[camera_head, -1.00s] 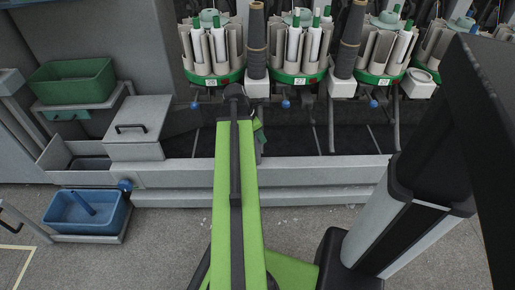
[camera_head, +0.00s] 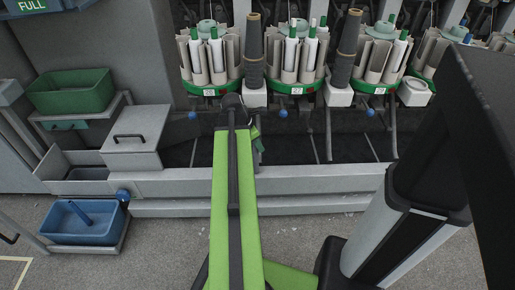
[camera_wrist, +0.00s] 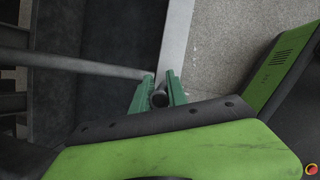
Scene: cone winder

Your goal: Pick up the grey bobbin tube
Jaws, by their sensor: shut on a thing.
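The grey bobbin tube (camera_wrist: 159,99) shows end-on as a dark round opening with a grey rim in the wrist view. It sits between the two green fingers of my gripper (camera_wrist: 160,77), which are shut on it. Most of the tube's length is hidden. In the head view my gripper (camera_head: 257,135) is a small green piece beside the end of my arm, over the dark trough. The tube cannot be made out there.
A grey trough wall (camera_head: 300,180) runs along the machine's front. Magazines with white and green tubes (camera_head: 208,58) and dark cones (camera_head: 254,50) stand behind. A green bin (camera_head: 72,95), lidded box (camera_head: 130,150) and blue bin (camera_head: 88,225) are at left.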

